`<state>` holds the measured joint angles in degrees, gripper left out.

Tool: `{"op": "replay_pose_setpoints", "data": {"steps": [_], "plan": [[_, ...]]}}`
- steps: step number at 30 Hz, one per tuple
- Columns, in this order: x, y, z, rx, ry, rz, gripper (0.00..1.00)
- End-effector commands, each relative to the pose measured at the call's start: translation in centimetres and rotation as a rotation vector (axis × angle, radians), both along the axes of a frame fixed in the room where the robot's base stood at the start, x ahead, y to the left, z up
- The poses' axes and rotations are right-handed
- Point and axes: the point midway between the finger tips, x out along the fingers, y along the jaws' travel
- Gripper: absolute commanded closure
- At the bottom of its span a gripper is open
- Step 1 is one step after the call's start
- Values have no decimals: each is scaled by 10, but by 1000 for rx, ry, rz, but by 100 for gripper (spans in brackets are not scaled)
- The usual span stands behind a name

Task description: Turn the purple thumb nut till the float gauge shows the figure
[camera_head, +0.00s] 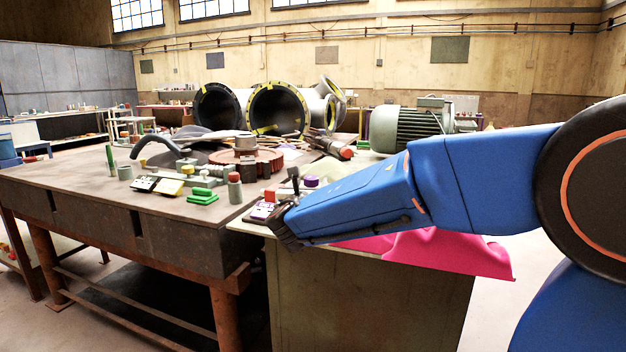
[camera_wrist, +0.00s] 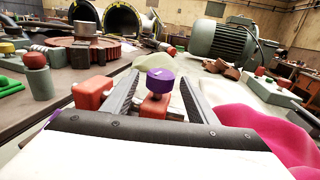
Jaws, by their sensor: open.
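The purple thumb nut (camera_wrist: 160,80) stands upright in the wrist view, above a red-orange block (camera_wrist: 155,106). A round purple top, likely the same nut (camera_head: 311,181), shows just behind my arm in the head view. My gripper (camera_wrist: 158,88) is open, with one dark finger on each side of the nut in the picture. I cannot tell whether either finger touches it. In the head view my gripper (camera_head: 287,228) is at the bench's near right corner, its fingers largely hidden. No float gauge figure can be read in either view.
A second red block (camera_wrist: 92,93) stands left of the left finger. A green-grey motor (camera_wrist: 226,42) is behind to the right. Pink cloth (camera_head: 445,252) drapes over the right edge.

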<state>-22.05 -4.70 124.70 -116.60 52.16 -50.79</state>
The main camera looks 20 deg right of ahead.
Motion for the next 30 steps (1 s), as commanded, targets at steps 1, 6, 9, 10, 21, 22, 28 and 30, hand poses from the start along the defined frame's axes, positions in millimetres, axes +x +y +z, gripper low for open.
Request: {"op": "replay_pose_setpoints", "data": {"steps": [1,6,9,10,21,22,28,30], "plan": [[9,-4,0,0,0,-2,47],[32,-14,0,0,0,-2,47],[41,-17,0,0,0,-2,47],[43,-19,0,1,0,-2,47],[51,-21,0,1,-1,0,47],[51,-21,0,1,-1,0,47],[51,-21,0,1,-1,0,86],[51,-21,0,1,-1,0,89]]}}
